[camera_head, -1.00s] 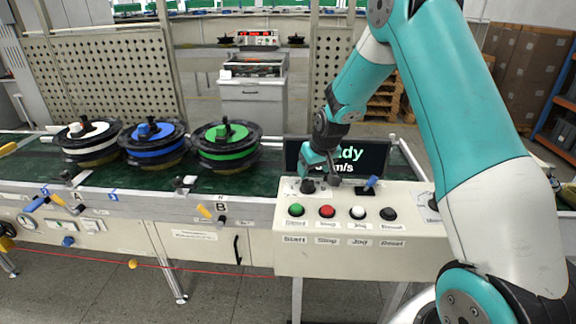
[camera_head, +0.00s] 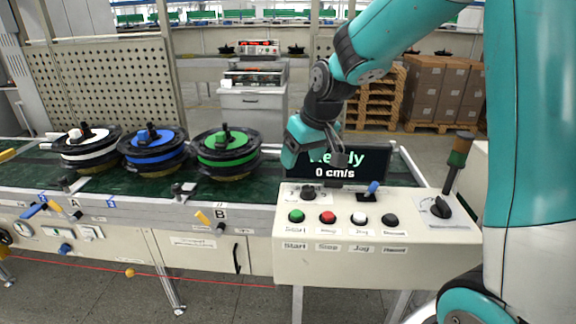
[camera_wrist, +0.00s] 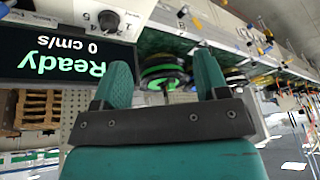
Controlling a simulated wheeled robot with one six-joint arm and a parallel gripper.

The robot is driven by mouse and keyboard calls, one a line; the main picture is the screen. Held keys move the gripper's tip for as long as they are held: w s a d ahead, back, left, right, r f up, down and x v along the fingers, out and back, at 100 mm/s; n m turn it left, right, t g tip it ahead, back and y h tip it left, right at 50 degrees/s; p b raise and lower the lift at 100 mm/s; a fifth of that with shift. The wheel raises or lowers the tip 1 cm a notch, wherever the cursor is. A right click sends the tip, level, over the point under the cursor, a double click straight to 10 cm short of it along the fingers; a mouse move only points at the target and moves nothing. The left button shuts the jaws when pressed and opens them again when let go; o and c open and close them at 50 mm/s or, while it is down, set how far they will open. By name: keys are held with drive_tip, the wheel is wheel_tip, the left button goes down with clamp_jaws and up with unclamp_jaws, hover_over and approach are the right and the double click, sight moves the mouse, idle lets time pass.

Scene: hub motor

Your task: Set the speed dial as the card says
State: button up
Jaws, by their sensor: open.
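The speed dial seems to be the small black knob (camera_head: 308,193) at the panel's upper left. The wrist view shows a black knob (camera_wrist: 107,20) with a white pointer mark and printed digits, upside down and partly cut off; I cannot read its setting surely. The display (camera_head: 372,165) reads "Ready" and "0 cm/s", partly behind my gripper; it also shows inverted in the wrist view (camera_wrist: 70,45). My gripper (camera_head: 342,157) is open and empty, raised above the dial and in front of the display. I cannot make out a card clearly.
White, blue and green-marked spools (camera_head: 226,160) sit on the conveyor at left.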

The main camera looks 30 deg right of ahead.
drive_tip(key=s+a+r+n+y, duration=0.1)
drive_tip(key=s+a, duration=0.4)
drive_tip(key=a, duration=0.1)
drive_tip(key=shift+s+a+r+n+g, duration=0.15)
drive_tip(key=shift+a+r+n+g, duration=0.15)
drive_tip(key=shift+r+g, duration=0.1)
